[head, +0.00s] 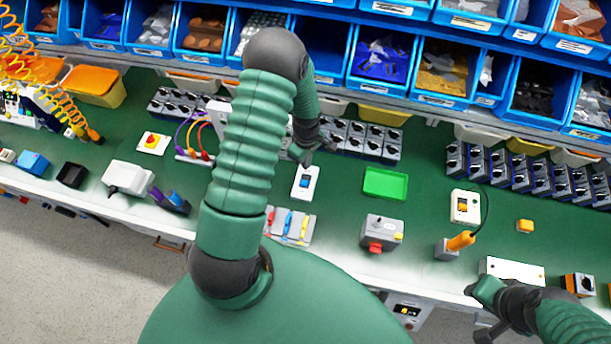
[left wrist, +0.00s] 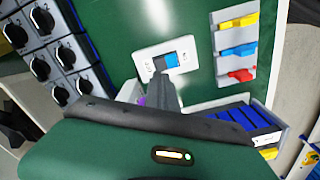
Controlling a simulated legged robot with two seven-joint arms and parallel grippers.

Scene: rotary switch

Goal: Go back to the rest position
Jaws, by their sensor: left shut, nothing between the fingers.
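My left gripper (head: 304,157) is shut and empty, just behind a white switch plate with a blue rocker (head: 304,183). In the left wrist view the closed fingers (left wrist: 163,78) point at this plate (left wrist: 145,62), close to its blue rocker; I cannot tell whether they touch it. My right arm comes in at the lower right, and its gripper (head: 484,308) is near the bench's front edge. Its fingers are too unclear to judge. Rows of dark rotary switches (head: 360,139) stand behind and to the right of my left gripper.
Blue bins (head: 380,62) line the back. Clear bench lies around the tray.

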